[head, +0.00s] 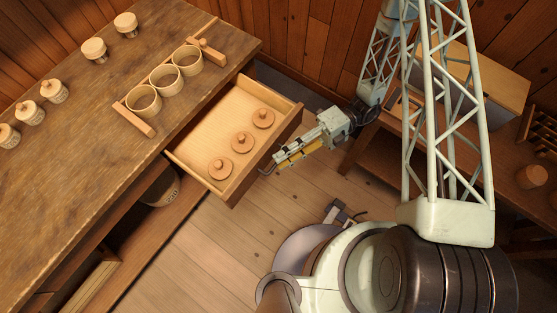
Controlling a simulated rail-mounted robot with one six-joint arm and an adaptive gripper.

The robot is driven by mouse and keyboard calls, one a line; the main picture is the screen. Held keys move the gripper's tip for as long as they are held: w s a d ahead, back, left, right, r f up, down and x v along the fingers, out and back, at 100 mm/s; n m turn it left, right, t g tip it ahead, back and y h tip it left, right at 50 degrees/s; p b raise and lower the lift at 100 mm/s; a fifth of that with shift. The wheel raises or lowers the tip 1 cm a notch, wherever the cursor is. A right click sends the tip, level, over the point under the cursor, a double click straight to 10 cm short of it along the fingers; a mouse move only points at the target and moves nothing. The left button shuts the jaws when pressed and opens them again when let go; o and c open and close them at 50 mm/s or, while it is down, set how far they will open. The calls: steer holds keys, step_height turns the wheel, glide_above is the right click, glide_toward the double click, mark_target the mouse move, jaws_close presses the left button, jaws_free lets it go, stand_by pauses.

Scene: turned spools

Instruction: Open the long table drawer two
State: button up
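The long wooden table (70,130) stands at the left with a drawer (207,148) pulled out on its right side. The drawer shows its pale bare floor and three round knobbed lids, one at the near end (220,168), one in the middle (242,142) and one at the far end (263,118). My gripper (272,165) is just right of the drawer's front panel (262,160), pointing toward it. Its fingertips are close to the panel; whether they touch it or the handle is too small to tell. The drawer's handle is not clearly visible.
A wooden rack with three open rings (165,78) lies on the tabletop near the drawer. Several lidded spools (54,90) stand along the table's far side. A basket (160,186) sits under the table.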

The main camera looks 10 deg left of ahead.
steer(key=v, duration=0.9)
steer(key=shift+w+d, duration=0.1)
stand_by(0.3)
steer(key=shift+r, duration=0.1)
steer(key=w+d+r+n+t+h, duration=0.15)
steer(key=d+r+n+h, duration=0.25)
steer(key=r+n, duration=0.75)
steer(key=w+d+r+n+t+h, duration=0.1)
steer(key=d+r+n+t+h, duration=0.2)
steer(key=r, duration=1.6)
steer(key=s+d+r+n+t+h, duration=0.3)
steer(key=s+r+n, duration=0.5)
steer(key=r, duration=0.3)
steer(key=s+d+r+n+t+h+b, duration=0.1)
steer(key=s+d+r+n+t+h, duration=0.2)
steer(key=s+d+r+n+t, duration=0.3)
steer(key=shift+s+r+n+t+b, duration=0.4)
steer(key=shift+s+r+n, duration=0.9)
steer(key=shift+r, duration=1.5)
